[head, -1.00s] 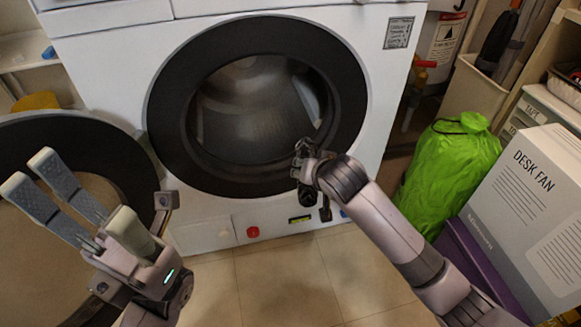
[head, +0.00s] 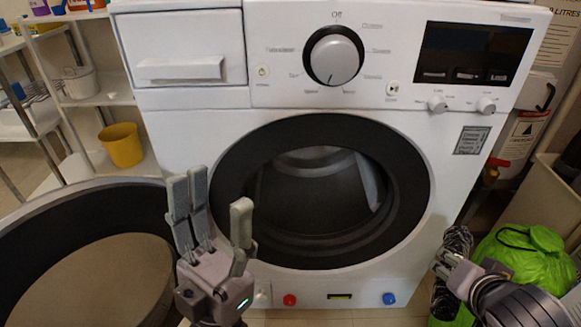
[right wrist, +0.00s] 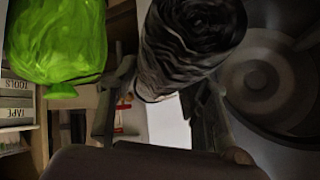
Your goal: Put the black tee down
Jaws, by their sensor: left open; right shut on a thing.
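The black tee (head: 457,241) is a dark, streaked, bunched roll at the right of the head view, beside the washing machine's front. My right gripper (head: 449,262) is shut on it, and part of the tee hangs below the fingers. In the right wrist view the tee (right wrist: 190,38) shows large at top centre, with the washer drum to its right. My left gripper (head: 218,218) is open and empty, fingers up, in front of the left part of the door opening.
The white washing machine (head: 200,120) has its round door (head: 35,215) swung open to the left; its dark drum (head: 310,195) looks empty. A green bag (head: 525,262) stands at lower right, close to the right gripper. A yellow bucket (head: 122,145) is on the left shelf.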

